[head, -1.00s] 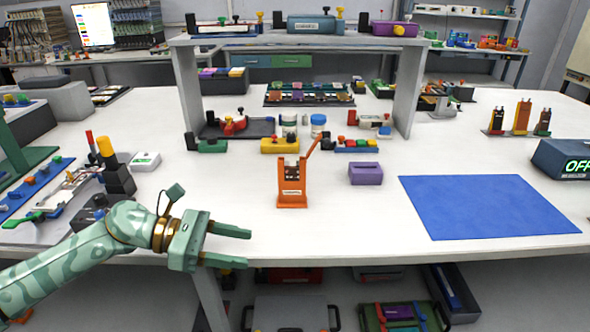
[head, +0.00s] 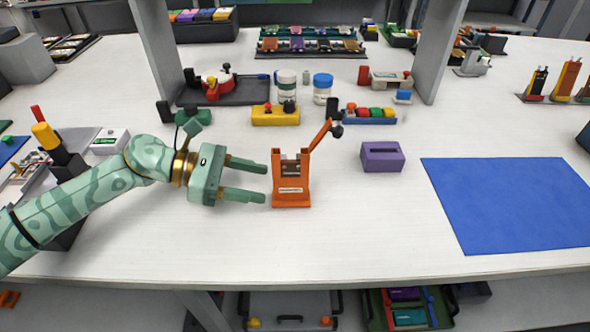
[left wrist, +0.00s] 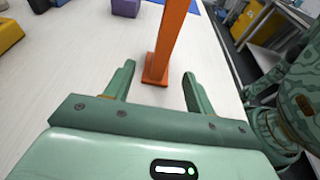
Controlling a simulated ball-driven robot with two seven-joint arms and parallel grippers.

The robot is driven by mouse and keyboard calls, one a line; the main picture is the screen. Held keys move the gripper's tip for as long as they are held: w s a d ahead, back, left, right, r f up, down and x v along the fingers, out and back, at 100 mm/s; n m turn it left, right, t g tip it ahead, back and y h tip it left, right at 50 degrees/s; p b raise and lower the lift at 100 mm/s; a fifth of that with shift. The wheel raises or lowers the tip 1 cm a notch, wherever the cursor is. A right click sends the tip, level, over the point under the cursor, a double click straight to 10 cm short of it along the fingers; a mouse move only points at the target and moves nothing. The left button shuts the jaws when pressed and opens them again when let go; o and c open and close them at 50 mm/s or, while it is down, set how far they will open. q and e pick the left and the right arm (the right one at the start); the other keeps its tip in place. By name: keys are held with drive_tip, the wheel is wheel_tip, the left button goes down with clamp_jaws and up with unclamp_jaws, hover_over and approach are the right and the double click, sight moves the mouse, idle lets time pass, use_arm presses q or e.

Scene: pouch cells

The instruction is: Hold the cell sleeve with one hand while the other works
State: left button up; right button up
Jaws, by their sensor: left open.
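The cell sleeve appears to be the upright orange holder (head: 291,182) with a label on its front and a tilted orange lever with a dark knob at its upper right. It stands on the white table. My left gripper (head: 265,182) is open just left of it, fingers pointing at its side. In the left wrist view the orange holder (left wrist: 170,40) stands just beyond and between the open fingertips (left wrist: 158,72); no contact shows. Its top is cut off there.
A purple slotted block (head: 382,157) and a blue mat (head: 510,205) lie to the right. A yellow block (head: 275,115) and a blue tray of coloured pieces (head: 369,115) stand behind. The table's front edge is near; the front middle is clear.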

sight(285, 188)
use_arm(q)
drive_tip(key=x, duration=0.5)
drive_tip(key=shift+d+f, duration=0.1)
drive_tip(key=shift+f, duration=0.05)
drive_tip(key=shift+d+f, duration=0.1)
drive_tip(key=shift+d, duration=0.55)
drive_tip(key=c, duration=1.1)
use_arm(e)
drive_tip(key=shift+w+d+f, duration=0.1)
drive_tip(key=shift+w+f, duration=0.05)
drive_tip(key=shift+w, duration=0.15)
drive_tip(key=shift+a, duration=0.25)
drive_tip(key=shift+c, duration=0.3)
